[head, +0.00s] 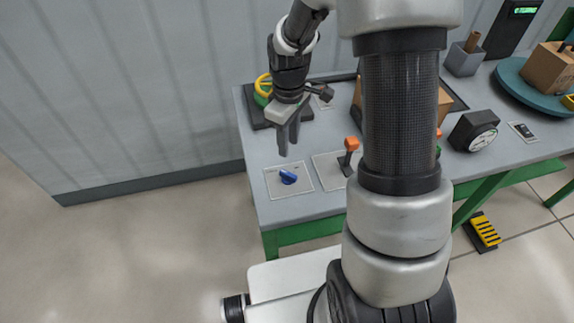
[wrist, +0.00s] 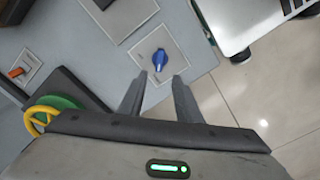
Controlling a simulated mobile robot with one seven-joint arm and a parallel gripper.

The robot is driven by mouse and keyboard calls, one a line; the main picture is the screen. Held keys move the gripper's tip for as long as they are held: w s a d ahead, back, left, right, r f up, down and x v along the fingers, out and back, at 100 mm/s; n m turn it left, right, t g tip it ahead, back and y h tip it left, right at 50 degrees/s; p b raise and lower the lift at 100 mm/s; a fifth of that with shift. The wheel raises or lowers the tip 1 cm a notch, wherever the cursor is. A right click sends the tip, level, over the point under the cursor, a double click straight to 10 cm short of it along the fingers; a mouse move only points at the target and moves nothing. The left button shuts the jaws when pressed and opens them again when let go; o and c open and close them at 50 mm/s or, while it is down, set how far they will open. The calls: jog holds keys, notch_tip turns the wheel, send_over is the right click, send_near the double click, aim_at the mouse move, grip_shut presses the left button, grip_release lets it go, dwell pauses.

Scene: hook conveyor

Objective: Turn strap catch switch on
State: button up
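The switch is a blue rotary knob (head: 288,177) on a light square plate (head: 272,186) at the near left corner of the grey table. The knob also shows in the wrist view (wrist: 160,59), just beyond the fingertips. My gripper (head: 289,146) points down above and slightly behind the knob in the head view. Its two fingers (wrist: 157,80) are apart with nothing between them, and the knob lies in line with the gap. The gripper does not appear to touch the knob. The lettering on the plate is too small to read.
An orange-handled lever (head: 351,144) stands on a plate right of the knob. A yellow and green wheel (head: 263,88) is behind my gripper. A black gauge (head: 473,131) and a blue-green turntable (head: 520,82) with a box (head: 549,68) are farther right. My arm hides the table's middle.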

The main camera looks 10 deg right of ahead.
aim_at(288, 173)
notch_tip(288, 173, down, 13)
jog(key=shift+r, duration=0.1)
dwell(0.3)
grip_shut()
